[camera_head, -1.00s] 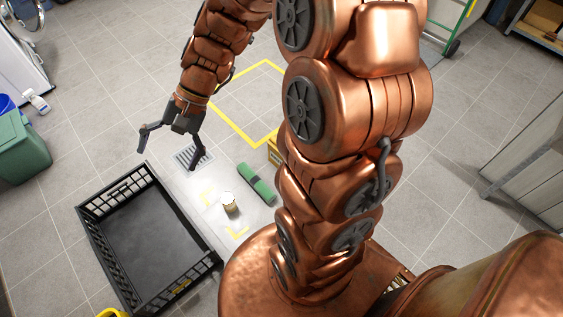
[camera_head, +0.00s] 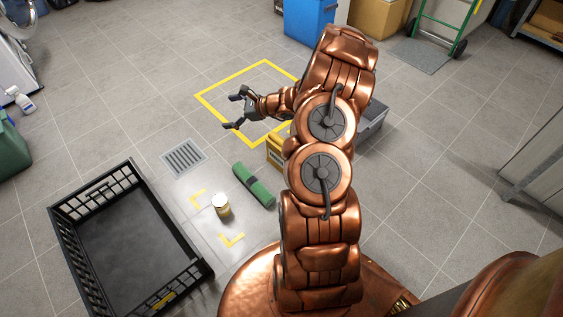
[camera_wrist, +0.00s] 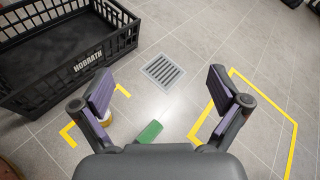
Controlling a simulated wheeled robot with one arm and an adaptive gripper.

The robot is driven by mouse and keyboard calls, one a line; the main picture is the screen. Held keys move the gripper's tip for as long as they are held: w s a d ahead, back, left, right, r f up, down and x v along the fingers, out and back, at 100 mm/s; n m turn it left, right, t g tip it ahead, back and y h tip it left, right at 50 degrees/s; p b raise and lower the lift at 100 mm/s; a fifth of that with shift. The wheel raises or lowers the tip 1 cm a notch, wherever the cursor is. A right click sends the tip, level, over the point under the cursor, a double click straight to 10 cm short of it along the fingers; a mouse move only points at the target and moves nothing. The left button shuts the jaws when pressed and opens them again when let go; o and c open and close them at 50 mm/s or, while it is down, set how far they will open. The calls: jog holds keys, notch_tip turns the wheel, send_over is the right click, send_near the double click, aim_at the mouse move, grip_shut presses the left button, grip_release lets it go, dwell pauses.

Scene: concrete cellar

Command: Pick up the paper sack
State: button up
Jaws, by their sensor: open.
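I cannot make out a paper sack for certain in either view. My gripper (camera_head: 236,111) is open and empty, above the floor by the yellow-taped square (camera_head: 222,118) in the head view. In the wrist view, my gripper (camera_wrist: 160,92) has its two fingers spread wide with bare floor between them. A yellow box (camera_head: 276,148) stands partly behind my arm; its far side is hidden. A brown box-like thing (camera_head: 378,18) at the top edge is cut off, so I cannot tell what it is.
A black crate (camera_head: 62,232) stands at lower left, also in the wrist view (camera_wrist: 110,55). A green roll (camera_head: 254,185) and a small can (camera_head: 221,206) lie near a floor drain (camera_head: 184,157). A blue bin (camera_head: 308,22), green hand truck (camera_head: 440,35) and grey container (camera_head: 372,125) are beyond.

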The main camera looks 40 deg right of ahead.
jog(key=s+d+f+m+t+h+b, duration=0.1)
jog(key=s+d+f+m+h+b, duration=0.15)
jog(key=d+f, duration=0.45)
jog(key=s+d+f+m+h+b, duration=0.1)
jog(key=d+f+m+h+b, duration=0.15)
jog(key=d+f, duration=0.5)
jog(key=m+h+b, duration=0.3)
jog(key=m, duration=0.2)
send_near(274, 141)
jog(key=s, duration=0.1)
jog(key=s+d, duration=0.1)
jog(key=s, duration=0.1)
jog(key=shift+d+f, duration=0.25)
jog(key=shift+f, duration=0.05)
jog(key=shift+w+d+f, duration=0.1)
jog(key=shift+d+f, duration=0.05)
jog(key=shift+f, duration=0.1)
jog(key=shift+w+f, duration=0.2)
jog(key=shift+w, duration=0.05)
jog(key=shift+r+b+x, duration=0.2)
jog(key=shift+b+x, duration=1.6)
jog(key=shift+x, duration=1.55)
jog(key=shift+w, duration=0.1)
jog(key=shift+r, duration=0.1)
grip_shut()
